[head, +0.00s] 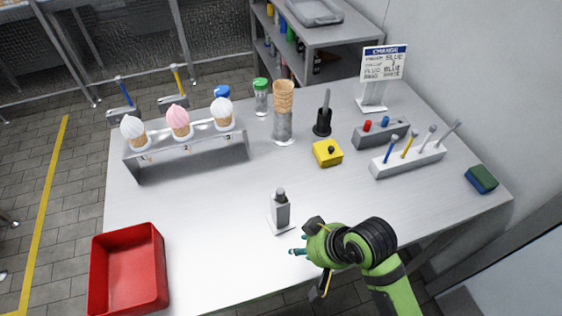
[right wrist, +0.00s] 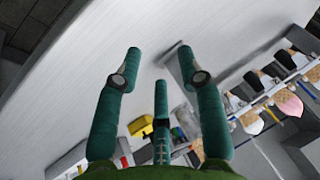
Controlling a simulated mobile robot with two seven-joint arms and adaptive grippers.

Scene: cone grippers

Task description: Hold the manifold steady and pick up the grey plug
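A small upright grey block (head: 280,213) stands on a thin base at the front middle of the table, with a dark grey plug-like knob (head: 280,192) on top. I take these to be the manifold and grey plug, but cannot be sure. My right gripper (head: 298,249) is just in front and to the right of the block, apart from it. In the right wrist view its teal fingers (right wrist: 160,68) are spread and empty. A grey edge (right wrist: 181,62) beside the right finger there may be the block. My left gripper is not in view.
A red bin (head: 128,270) is at the front left, a cone rack (head: 190,150) at the back left. A yellow block (head: 327,153), a grey block with red and blue knobs (head: 372,137) and a white tool rack (head: 410,161) stand right. The table's middle left is clear.

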